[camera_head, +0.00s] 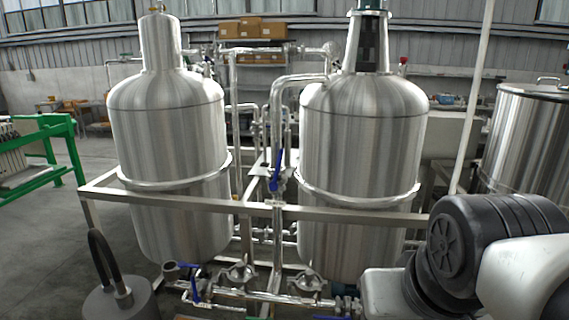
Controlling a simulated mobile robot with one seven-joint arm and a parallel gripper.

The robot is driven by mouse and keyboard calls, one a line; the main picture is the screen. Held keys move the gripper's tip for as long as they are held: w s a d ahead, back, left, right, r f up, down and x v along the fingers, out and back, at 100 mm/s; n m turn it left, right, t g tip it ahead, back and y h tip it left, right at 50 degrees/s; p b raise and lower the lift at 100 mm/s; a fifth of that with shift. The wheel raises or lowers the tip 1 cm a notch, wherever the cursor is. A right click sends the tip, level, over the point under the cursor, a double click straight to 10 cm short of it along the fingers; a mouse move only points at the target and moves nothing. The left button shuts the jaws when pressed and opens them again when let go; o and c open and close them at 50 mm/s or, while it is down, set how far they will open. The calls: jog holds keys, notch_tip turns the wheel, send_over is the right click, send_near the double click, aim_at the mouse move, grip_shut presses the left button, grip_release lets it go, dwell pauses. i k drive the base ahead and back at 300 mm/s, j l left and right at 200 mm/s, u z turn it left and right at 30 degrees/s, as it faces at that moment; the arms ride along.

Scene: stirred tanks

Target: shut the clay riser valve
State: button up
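A blue lever valve (276,172) sits on the vertical pipe between the two steel tanks; its lever stands nearly upright, roughly along the pipe. A second blue lever (195,287) is on the low pipework at the front, near an open pipe end. I see no clay-coloured handle, and I cannot tell which valve is called the clay riser. My arm shows at the lower right as black and white links. My gripper is not in view.
The left tank (170,130) and right tank (360,140) stand in a steel frame whose front rail (235,206) crosses before the pipes. A grey cylinder with a dark loop (118,300) stands front left. A green frame (60,128) is far left. Open floor lies left.

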aim_at(278, 167)
jog(key=i+j, duration=0.2)
jog(key=j, duration=0.15)
jog(key=i+j+z, duration=0.15)
jog(key=i+j, duration=0.2)
jog(key=j, duration=0.3)
jog(key=i+j+z, duration=0.1)
jog(key=j, duration=0.3)
jog(key=i+l, duration=0.05)
jog(key=i, duration=0.05)
